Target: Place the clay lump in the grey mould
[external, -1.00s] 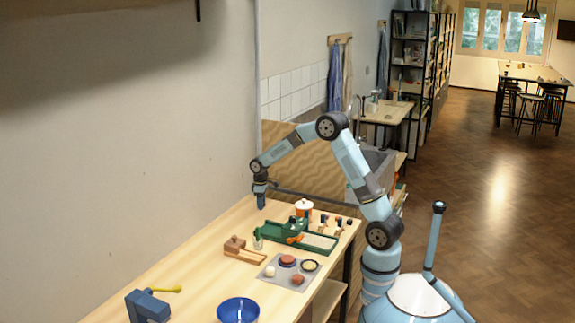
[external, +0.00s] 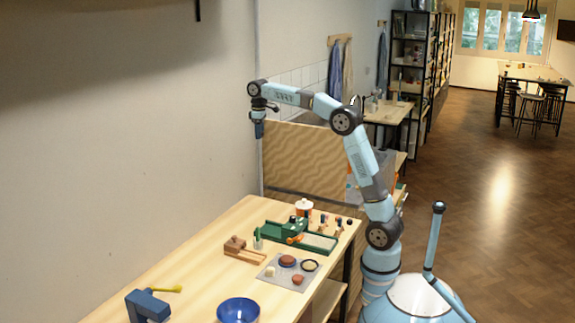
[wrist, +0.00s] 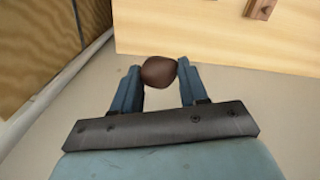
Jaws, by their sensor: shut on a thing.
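My gripper (external: 259,133) is high above the far left end of the bench, close to the wall, pointing down. In the wrist view its two fingers are shut on a brown rounded clay lump (wrist: 159,72), held between the fingertips. The lump is too small to make out in the external view. I cannot pick out a grey mould for certain. A flat grey mat (external: 270,283) on the bench carries several small pieces: a dark brown disc (external: 287,261), a reddish lump (external: 298,280), a pale piece (external: 270,271) and a dark-rimmed ring (external: 310,265).
A blue bowl (external: 238,311) and a blue clamp-like thing (external: 148,306) stand nearer. Bare wood lies left of the mat.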

